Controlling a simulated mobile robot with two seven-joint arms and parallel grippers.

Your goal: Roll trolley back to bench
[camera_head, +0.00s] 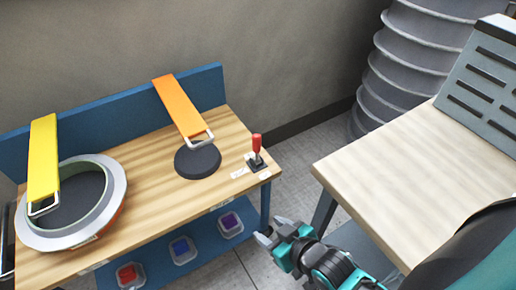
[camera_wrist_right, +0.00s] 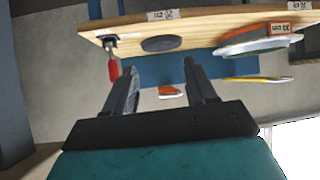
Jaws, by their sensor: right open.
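A workbench (camera_head: 140,235) with a wooden top and blue frame stands at the left in the head view; its top also shows, upside down, in the right wrist view (camera_wrist_right: 200,27). A second table (camera_head: 395,160) with a pale wooden top and a grey slotted back panel (camera_head: 484,85) stands at the right, across a gap. No wheels or push handle show, so I cannot tell which is the trolley. My right gripper (camera_head: 272,232) is open and empty, low in the gap beside the workbench's right front leg. My left gripper is out of view.
Several small bins, one purple (camera_head: 230,222), sit below. A grey ribbed column (camera_head: 410,65) stands behind.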

